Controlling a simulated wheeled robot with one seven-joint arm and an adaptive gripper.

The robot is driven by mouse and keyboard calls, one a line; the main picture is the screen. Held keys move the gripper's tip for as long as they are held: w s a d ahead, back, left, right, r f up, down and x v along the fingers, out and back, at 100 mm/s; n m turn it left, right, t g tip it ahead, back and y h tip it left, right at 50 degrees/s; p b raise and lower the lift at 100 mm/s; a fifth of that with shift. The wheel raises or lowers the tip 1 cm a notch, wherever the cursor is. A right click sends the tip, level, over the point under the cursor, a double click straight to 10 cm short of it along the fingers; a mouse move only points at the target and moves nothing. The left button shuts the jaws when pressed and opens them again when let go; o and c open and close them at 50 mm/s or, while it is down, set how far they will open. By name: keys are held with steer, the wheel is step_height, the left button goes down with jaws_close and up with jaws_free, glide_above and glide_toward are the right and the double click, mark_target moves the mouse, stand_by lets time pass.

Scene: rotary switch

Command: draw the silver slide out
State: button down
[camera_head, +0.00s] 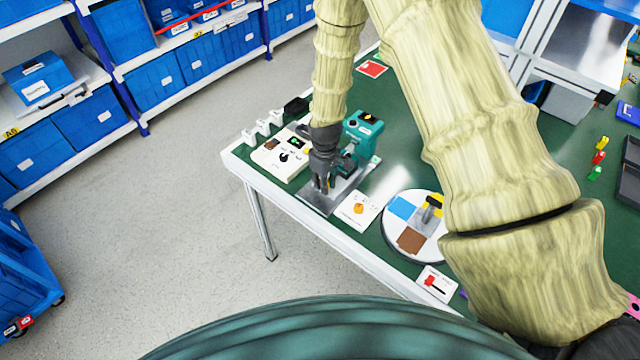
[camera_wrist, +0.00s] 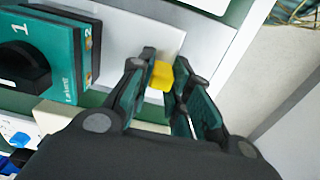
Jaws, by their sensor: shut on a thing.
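The silver slide (camera_head: 318,204) is a flat grey metal plate at the base of a teal switch box (camera_head: 362,130), near the table's front edge. It also shows as a pale plate in the wrist view (camera_wrist: 140,38). My gripper (camera_head: 323,185) points down over the plate. In the wrist view my gripper (camera_wrist: 165,84) has its fingers shut on a small yellow tab (camera_wrist: 161,75) at the plate's edge. How the tab joins the plate is hidden by the fingers. The teal box (camera_wrist: 45,60) with a black rotary knob (camera_wrist: 22,68) is at the left there.
A white control box (camera_head: 283,153) stands left of the plate. A white card with an orange knob (camera_head: 358,209) lies close on the right, then a round turntable (camera_head: 430,197). A red slider card (camera_head: 436,284) is further right. Floor beyond the table's front edge (camera_head: 300,215) is clear.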

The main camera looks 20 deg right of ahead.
steer(key=s+a, duration=0.2)
steer(key=a, duration=0.1)
steer(key=s+a, duration=0.1)
steer(key=shift+a, duration=0.4)
steer(key=c, duration=1.3)
jaws_free()
steer(key=shift+a, duration=0.1)
steer(key=shift+r, duration=0.5)
step_height(320, 180, up, 11)
